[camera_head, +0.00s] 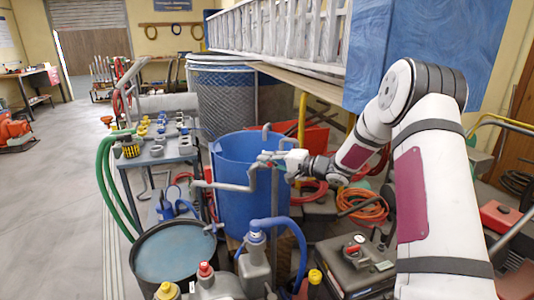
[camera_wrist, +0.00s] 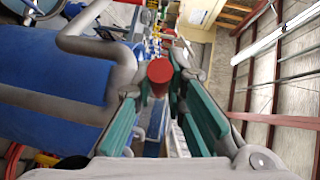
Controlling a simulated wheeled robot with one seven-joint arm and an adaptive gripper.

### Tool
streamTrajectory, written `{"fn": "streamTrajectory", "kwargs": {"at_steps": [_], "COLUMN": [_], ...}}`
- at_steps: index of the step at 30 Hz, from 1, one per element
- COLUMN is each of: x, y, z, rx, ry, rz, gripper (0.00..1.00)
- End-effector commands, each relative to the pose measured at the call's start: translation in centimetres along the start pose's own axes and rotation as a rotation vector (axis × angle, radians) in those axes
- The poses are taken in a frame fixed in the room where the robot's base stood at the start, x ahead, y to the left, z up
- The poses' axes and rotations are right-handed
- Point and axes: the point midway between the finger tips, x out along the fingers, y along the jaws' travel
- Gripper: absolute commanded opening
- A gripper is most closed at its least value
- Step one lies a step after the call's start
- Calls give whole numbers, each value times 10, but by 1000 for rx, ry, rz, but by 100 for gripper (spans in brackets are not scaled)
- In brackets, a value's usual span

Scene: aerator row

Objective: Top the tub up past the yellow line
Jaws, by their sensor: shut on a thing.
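A dark round tub (camera_head: 133,262) stands on the floor at the lower left, with pale blue water (camera_head: 175,250) in it. I cannot make out a yellow line on it. A grey pipe (camera_head: 232,187) runs from beside the blue barrel (camera_head: 228,160) to a spout over the tub; grey pipework (camera_wrist: 112,62) also shows in the wrist view. My gripper (camera_head: 268,160) is at the upper part of this pipework, in front of the barrel. In the wrist view, my teal-padded fingers (camera_wrist: 157,80) are shut on a red round knob (camera_wrist: 159,71). The fingers hide part of the knob.
A workbench (camera_head: 170,158) with small fittings stands behind the tub, with a green hose (camera_head: 103,180) at its left. Several jugs, one a grey jug (camera_head: 254,265) with a blue hose, crowd the front.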

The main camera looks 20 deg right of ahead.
Motion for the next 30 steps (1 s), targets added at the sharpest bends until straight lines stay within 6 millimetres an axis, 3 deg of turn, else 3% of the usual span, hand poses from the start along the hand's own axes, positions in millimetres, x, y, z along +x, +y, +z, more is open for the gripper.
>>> {"fn": "streamTrajectory", "kwargs": {"at_steps": [26, 27, 30], "x": [-3, -3, -3], "y": [5, 5, 4], "z": [-1, -1, -2], "rx": [-9, -9, -10], "ry": [-98, -98, -97], "rz": [-6, -6, -7], "gripper": [0, 19, 21]}}
